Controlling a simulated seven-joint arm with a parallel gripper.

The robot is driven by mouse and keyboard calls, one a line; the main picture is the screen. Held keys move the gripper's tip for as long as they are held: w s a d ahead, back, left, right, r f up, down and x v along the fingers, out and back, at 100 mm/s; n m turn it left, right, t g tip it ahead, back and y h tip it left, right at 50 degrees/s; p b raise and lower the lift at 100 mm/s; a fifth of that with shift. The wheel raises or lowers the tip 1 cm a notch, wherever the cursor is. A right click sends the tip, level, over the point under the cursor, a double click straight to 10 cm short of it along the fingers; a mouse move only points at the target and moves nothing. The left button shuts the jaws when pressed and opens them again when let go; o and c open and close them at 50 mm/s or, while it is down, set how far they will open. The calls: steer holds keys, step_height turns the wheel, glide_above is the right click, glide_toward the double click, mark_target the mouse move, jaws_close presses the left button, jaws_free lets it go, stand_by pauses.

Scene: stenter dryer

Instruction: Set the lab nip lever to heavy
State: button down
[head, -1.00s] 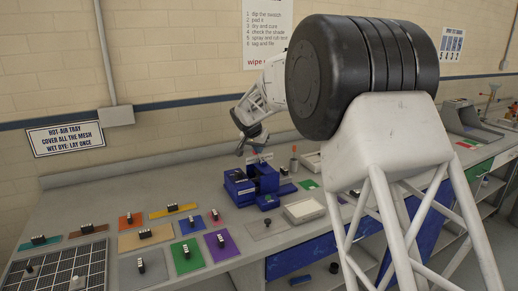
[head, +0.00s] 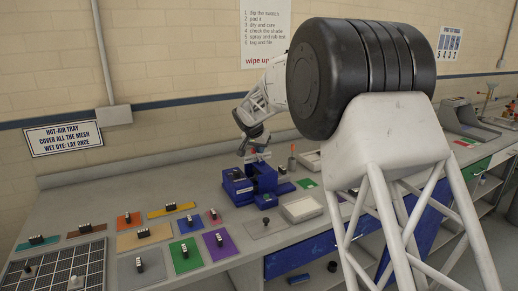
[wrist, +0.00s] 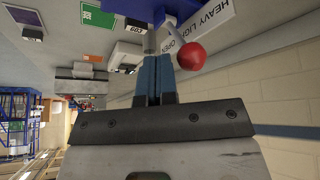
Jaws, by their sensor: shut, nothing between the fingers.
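The lab nip is a blue machine (head: 237,186) on the bench in the head view. Its lever has a red ball knob (wrist: 192,56) on a grey stem, which shows large in the wrist view. A white label (wrist: 208,22) behind it reads heavy, light and open. The knob is close to the word open, but I cannot tell the lever's exact setting. My gripper (wrist: 155,58) is shut and empty, with its blue-grey fingers just left of the knob in the wrist view. I cannot tell whether they touch the lever. In the head view my gripper (head: 244,149) is above the machine.
A white tray (head: 316,207) stands right of the machine. Coloured swatch cards, such as the green one (head: 194,262), and a mesh tray (head: 92,252) lie to the left. A wall (head: 180,60) rises behind the bench.

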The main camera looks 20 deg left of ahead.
steer(key=shift+d, duration=0.15)
steer(key=shift+s+d+r, duration=0.15)
steer(key=shift+d+r, duration=0.3)
steer(key=shift+d, duration=0.3)
steer(key=d+v, duration=0.1)
steer(key=v, duration=0.9)
steer(key=shift+s+r, duration=0.25)
steer(key=shift+s, duration=0.1)
steer(key=shift+d, duration=0.15)
